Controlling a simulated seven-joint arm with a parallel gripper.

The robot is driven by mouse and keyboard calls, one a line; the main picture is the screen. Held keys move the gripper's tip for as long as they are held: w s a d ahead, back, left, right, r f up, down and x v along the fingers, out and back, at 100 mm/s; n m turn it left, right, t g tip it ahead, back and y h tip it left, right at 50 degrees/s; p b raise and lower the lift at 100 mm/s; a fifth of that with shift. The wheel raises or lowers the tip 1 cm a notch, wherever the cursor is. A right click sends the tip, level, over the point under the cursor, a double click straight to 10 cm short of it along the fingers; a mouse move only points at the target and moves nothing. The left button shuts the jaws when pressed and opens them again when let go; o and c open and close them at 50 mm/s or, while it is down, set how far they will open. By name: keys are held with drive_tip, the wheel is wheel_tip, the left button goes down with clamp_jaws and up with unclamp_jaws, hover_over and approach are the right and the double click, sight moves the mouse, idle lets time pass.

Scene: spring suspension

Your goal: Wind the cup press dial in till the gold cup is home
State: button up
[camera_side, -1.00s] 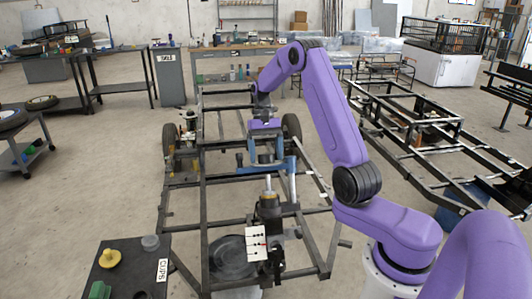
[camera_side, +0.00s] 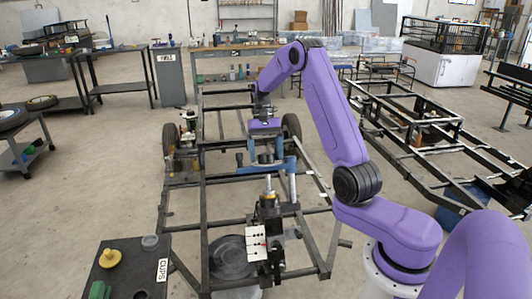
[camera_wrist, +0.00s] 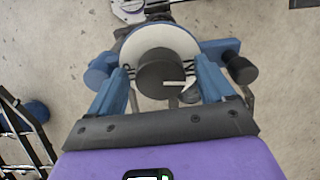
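The press dial shows in the wrist view as a white disc (camera_wrist: 185,38) with dark lettering and a black central knob (camera_wrist: 160,72) bearing a white pointer. My gripper (camera_wrist: 162,85) has its two blue fingers on either side of the knob, with a visible gap at each side. In the side view my gripper (camera_side: 265,150) points down over the blue press frame (camera_side: 290,170), and the dial is hidden there. Below it a metal rod stands above a gold part (camera_side: 268,196), seemingly the gold cup, on the dark upright. How far it is seated cannot be told.
A dark stand labelled CUPS (camera_side: 135,270) holds a yellow cup (camera_side: 109,258) and a green piece (camera_side: 99,290). The black chassis frame (camera_side: 205,200) surrounds the press.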

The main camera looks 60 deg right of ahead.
drive_tip(key=shift+r, duration=0.1)
drive_tip(key=v, duration=1.7)
drive_tip(key=shift+r, duration=0.1)
idle(0.4)
drive_tip(key=s+a+n+h, duration=0.1)
drive_tip(key=s+a+n, duration=0.15)
drive_tip(key=a, duration=0.55)
drive_tip(key=s+a+f+n+t+h, duration=0.15)
drive_tip(key=a+n, duration=0.25)
drive_tip(key=a, duration=0.4)
drive_tip(key=s+a+n+g+h, duration=0.1)
drive_tip(key=s+a+n, duration=0.2)
drive_tip(key=a, duration=0.5)
drive_tip(key=s+a+f+n+t, duration=0.1)
drive_tip(key=s+a+n, duration=0.2)
drive_tip(key=s, duration=0.3)
drive_tip(key=s+a+f+n+t, duration=0.1)
drive_tip(key=s+a+f+n, duration=0.15)
drive_tip(key=s, duration=0.35)
drive_tip(key=s+d+f+n, duration=0.1)
drive_tip(key=s+f+n, duration=0.1)
drive_tip(key=s, duration=0.5)
drive_tip(key=s+d+f+n, duration=0.1)
drive_tip(key=s+n, duration=0.3)
drive_tip(key=s, duration=0.4)
drive_tip(key=shift+f+t+y, duration=0.35)
drive_tip(key=shift+f+t, duration=0.1)
drive_tip(key=shift+f, duration=0.4)
